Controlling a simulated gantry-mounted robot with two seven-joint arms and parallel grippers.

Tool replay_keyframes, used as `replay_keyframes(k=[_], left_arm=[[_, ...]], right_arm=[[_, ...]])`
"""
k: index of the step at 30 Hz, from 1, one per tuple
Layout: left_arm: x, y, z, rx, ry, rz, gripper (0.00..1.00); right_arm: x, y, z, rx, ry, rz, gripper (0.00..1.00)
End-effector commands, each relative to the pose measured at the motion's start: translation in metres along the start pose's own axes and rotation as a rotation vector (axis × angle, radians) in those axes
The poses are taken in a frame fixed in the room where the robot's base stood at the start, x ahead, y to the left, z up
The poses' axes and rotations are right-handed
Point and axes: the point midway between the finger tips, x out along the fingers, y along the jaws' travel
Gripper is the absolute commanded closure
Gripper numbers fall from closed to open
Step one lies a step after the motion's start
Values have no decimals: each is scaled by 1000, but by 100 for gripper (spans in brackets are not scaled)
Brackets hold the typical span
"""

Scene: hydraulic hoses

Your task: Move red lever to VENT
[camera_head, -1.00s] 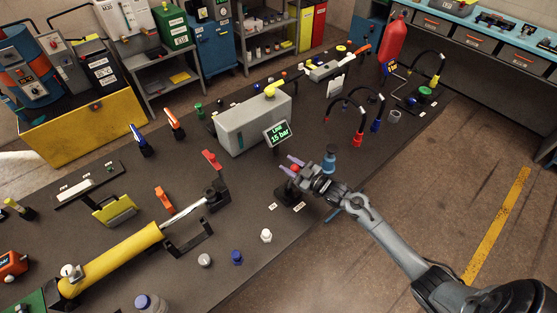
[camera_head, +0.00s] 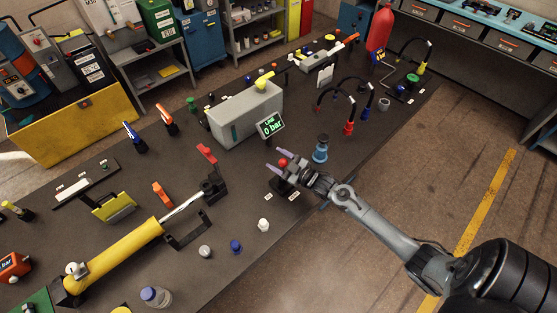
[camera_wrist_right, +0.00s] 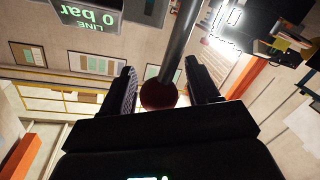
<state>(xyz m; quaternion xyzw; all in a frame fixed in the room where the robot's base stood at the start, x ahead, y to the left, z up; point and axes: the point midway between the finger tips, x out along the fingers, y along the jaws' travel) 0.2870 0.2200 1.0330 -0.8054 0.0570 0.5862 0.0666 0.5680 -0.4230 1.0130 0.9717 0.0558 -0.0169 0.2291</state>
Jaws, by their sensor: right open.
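The red lever's round knob (camera_head: 283,162) stands above a dark base near the table's front edge in the head view. My right gripper (camera_head: 279,161) is open, with its two fingers on either side of the knob. In the right wrist view, the dark red knob (camera_wrist_right: 158,95) and its grey rod (camera_wrist_right: 178,45) sit between my open fingers (camera_wrist_right: 165,85); I cannot tell whether they touch. Two small white labels (camera_head: 268,197) lie in front of the base, their text too small to read. The line display (camera_head: 270,125) reads 0 bar. My left gripper is not in view.
A blue fitting (camera_head: 320,150) stands close to the right of my gripper. Red and blue hose ends (camera_head: 349,128) hang farther right. A grey box (camera_head: 245,112) is behind the display. A yellow cylinder (camera_head: 120,255) lies at left. A white cap (camera_head: 263,225) stands in front.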

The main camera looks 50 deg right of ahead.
Motion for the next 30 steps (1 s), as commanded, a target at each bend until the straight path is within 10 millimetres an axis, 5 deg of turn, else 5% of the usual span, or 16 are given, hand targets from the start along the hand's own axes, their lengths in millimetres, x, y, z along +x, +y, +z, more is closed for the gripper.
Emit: replay_keyframes(k=[8, 21, 30], left_arm=[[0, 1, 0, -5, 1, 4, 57], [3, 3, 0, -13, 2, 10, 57], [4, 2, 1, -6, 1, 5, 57]], right_arm=[[-14, 0, 2, -1, -2, -1, 40], [-83, -1, 1, -1, -1, -1, 40], [-107, 0, 0, 0, 0, 0, 40]])
